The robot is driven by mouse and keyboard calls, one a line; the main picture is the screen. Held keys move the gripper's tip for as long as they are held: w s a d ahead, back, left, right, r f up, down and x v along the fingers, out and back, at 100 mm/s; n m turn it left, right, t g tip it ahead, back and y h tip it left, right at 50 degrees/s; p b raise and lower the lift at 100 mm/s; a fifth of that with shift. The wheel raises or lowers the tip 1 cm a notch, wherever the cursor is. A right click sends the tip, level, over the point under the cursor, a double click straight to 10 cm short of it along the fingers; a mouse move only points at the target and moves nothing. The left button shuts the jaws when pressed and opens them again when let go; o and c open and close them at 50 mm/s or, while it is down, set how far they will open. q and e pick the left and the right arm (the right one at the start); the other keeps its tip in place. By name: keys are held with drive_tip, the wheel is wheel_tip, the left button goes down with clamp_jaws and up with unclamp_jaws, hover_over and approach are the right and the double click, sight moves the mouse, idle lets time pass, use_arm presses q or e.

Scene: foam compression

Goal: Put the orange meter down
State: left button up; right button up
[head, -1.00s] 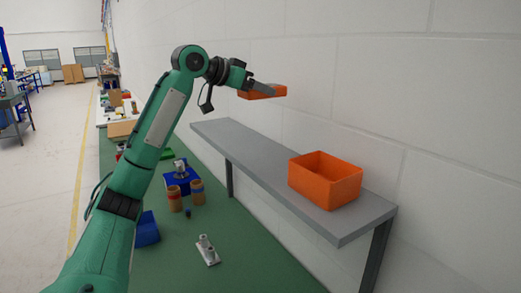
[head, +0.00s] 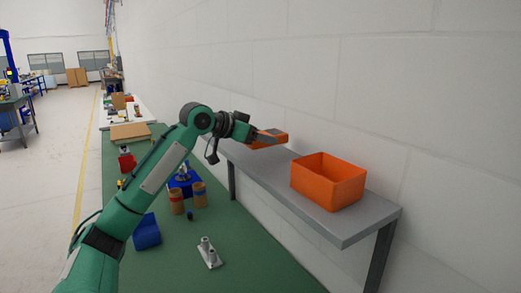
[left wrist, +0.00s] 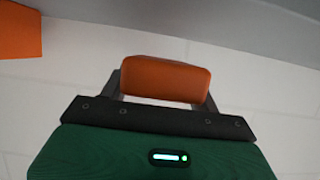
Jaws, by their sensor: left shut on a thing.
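The orange meter (head: 272,142) is a flat, orange block at the far end of the grey shelf (head: 290,190) in the head view. My left gripper (head: 268,137) is shut on it, with the fingers on its two sides. I cannot tell whether the meter touches the shelf or hangs just above it. In the left wrist view the meter (left wrist: 165,79) sits between the dark fingers (left wrist: 163,92), with its rounded end showing. My right gripper is in neither view.
An open orange bin (head: 328,184) stands on the near part of the shelf; the shelf between bin and meter is clear. On the green bench below are brown cylinders (head: 177,202), blue bins (head: 146,231) and a metal fitting (head: 208,252). A white wall (head: 430,110) runs behind.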

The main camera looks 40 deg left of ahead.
sight(261, 157)
use_arm(q)
drive_tip(key=shift+f, duration=1.9)
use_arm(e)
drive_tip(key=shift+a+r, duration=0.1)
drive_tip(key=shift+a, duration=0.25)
use_arm(q)
drive_tip(key=o, duration=1.1)
drive_tip(key=shift+f, duration=0.1)
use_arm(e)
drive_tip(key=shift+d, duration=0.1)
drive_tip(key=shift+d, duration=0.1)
